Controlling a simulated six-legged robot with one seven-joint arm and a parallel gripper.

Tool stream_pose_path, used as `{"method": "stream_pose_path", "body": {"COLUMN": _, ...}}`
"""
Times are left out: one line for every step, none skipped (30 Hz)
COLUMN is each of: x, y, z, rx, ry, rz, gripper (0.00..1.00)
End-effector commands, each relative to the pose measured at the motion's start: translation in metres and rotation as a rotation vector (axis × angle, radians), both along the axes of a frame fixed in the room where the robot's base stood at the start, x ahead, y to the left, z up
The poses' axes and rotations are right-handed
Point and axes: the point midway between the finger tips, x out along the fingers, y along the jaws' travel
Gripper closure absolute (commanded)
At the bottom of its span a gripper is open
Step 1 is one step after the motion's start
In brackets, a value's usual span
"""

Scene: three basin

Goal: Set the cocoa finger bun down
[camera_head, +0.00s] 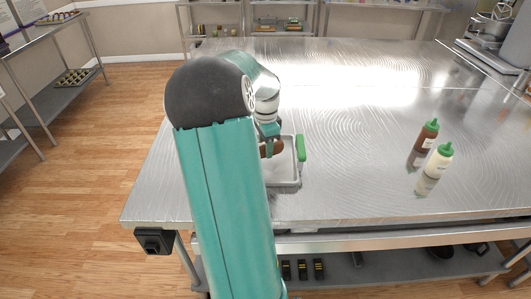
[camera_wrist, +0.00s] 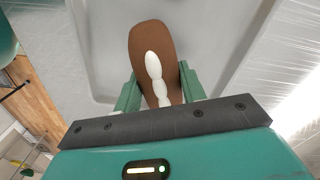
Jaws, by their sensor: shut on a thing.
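The cocoa finger bun (camera_wrist: 148,42) is brown and elongated, with a white wavy line of icing along its top. In the wrist view it lies between the two green fingers of my gripper (camera_wrist: 158,90), which is shut on it. In the head view the bun (camera_head: 276,148) shows as a small brown shape beneath my gripper (camera_head: 269,143). It is over a light grey tray (camera_head: 285,183) on the metal table. My arm hides part of the tray. I cannot tell whether the bun touches the tray floor.
A brown bottle (camera_head: 427,135) and a white bottle (camera_head: 438,160), both green-capped, stand farther right on the metal table (camera_head: 350,120). The table between tray and bottles is clear.

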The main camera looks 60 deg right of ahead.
Motion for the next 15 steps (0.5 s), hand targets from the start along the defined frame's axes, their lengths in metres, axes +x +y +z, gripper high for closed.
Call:
{"method": "stream_pose_path", "body": {"x": 0.002, "y": -0.002, "z": -0.004, "rx": 0.0, "ry": 0.001, "rz": -0.001, "gripper": 0.82}}
{"method": "stream_pose_path", "body": {"x": 0.003, "y": -0.003, "z": -0.007, "rx": 0.0, "ry": 0.001, "rz": -0.001, "gripper": 0.82}}
{"method": "stream_pose_path", "body": {"x": 0.003, "y": -0.003, "z": -0.013, "rx": 0.001, "ry": 0.002, "rz": -0.001, "gripper": 0.82}}
{"method": "stream_pose_path", "body": {"x": 0.002, "y": -0.003, "z": -0.018, "rx": 0.001, "ry": 0.003, "rz": -0.001, "gripper": 0.82}}
{"method": "stream_pose_path", "body": {"x": 0.002, "y": -0.002, "z": -0.023, "rx": 0.003, "ry": 0.003, "rz": -0.001, "gripper": 0.82}}
{"method": "stream_pose_path", "body": {"x": 0.002, "y": -0.003, "z": -0.029, "rx": 0.001, "ry": 0.003, "rz": -0.002, "gripper": 0.82}}
{"method": "stream_pose_path", "body": {"x": 0.002, "y": -0.003, "z": -0.032, "rx": 0.001, "ry": 0.001, "rz": -0.002, "gripper": 0.82}}
{"method": "stream_pose_path", "body": {"x": 0.002, "y": -0.003, "z": -0.034, "rx": 0.001, "ry": 0.001, "rz": -0.002, "gripper": 0.82}}
{"method": "stream_pose_path", "body": {"x": 0.002, "y": -0.003, "z": -0.035, "rx": 0.0, "ry": 0.0, "rz": -0.002, "gripper": 0.82}}
{"method": "stream_pose_path", "body": {"x": 0.002, "y": -0.003, "z": -0.035, "rx": -0.001, "ry": 0.0, "rz": -0.002, "gripper": 0.82}}
{"method": "stream_pose_path", "body": {"x": 0.002, "y": -0.003, "z": -0.035, "rx": -0.001, "ry": 0.0, "rz": -0.002, "gripper": 0.82}}
{"method": "stream_pose_path", "body": {"x": 0.002, "y": -0.003, "z": -0.035, "rx": -0.001, "ry": 0.0, "rz": -0.001, "gripper": 0.82}}
{"method": "stream_pose_path", "body": {"x": 0.002, "y": -0.003, "z": -0.035, "rx": -0.001, "ry": 0.0, "rz": -0.001, "gripper": 0.82}}
{"method": "stream_pose_path", "body": {"x": 0.002, "y": -0.003, "z": -0.035, "rx": -0.001, "ry": 0.0, "rz": -0.001, "gripper": 0.82}}
{"method": "stream_pose_path", "body": {"x": 0.002, "y": -0.003, "z": -0.035, "rx": -0.001, "ry": 0.0, "rz": -0.001, "gripper": 0.82}}
